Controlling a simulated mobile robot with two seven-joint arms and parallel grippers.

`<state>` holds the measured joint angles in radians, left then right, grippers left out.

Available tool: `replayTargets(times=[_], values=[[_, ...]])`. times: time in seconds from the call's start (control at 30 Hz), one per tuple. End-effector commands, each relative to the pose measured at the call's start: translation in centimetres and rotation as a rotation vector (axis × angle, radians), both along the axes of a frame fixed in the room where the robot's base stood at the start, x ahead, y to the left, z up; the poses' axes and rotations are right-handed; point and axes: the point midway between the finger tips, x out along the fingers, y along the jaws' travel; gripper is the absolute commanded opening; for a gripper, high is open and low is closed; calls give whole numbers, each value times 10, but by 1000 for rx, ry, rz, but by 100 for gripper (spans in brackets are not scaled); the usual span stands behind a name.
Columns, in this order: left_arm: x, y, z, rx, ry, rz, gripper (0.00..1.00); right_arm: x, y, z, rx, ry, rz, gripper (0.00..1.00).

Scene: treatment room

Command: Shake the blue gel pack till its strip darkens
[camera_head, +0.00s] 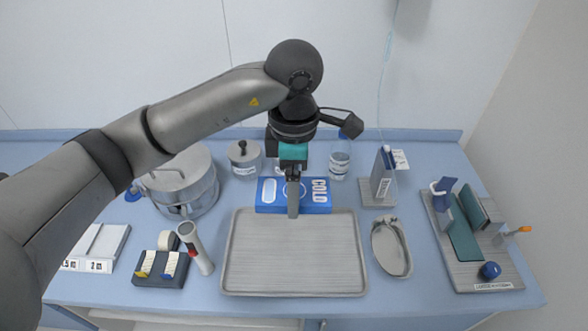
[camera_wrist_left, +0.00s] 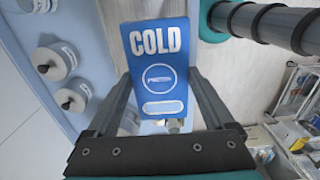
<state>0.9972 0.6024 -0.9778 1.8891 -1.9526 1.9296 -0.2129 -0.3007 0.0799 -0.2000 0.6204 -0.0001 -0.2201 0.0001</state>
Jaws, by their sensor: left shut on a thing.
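The blue gel pack (camera_head: 322,208) has white COLD lettering, a round emblem and a pale, whitish strip at one end. In the head view it is just beyond the grey ribbed tray (camera_head: 295,285). My left gripper (camera_head: 293,212) comes down over its middle and is shut on it. In the left wrist view the pack (camera_wrist_left: 148,75) is between the two fingers (camera_wrist_left: 162,95), with its lettering upright and the pale strip (camera_wrist_left: 163,108) nearest the palm. I cannot tell its exact height above the counter. My right gripper is not in view.
A steel pot (camera_head: 178,185) and lidded jar (camera_head: 245,158) stand back left, a bottle (camera_head: 339,160) back right of the pack. A kidney dish (camera_head: 391,247) is right of the tray, and a board with a teal splint (camera_head: 465,240) further right. The tray is empty.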

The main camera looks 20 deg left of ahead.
Motion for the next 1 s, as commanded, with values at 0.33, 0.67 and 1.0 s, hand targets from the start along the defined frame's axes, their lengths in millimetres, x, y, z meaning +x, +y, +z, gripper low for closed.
replayTargets(times=[0.33,0.67,1.0], values=[[-1,0,27,-1,5,1,12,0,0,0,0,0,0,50],[3,0,62,-2,-13,0,12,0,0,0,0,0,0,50],[6,0,56,-4,-26,0,12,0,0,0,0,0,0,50]])
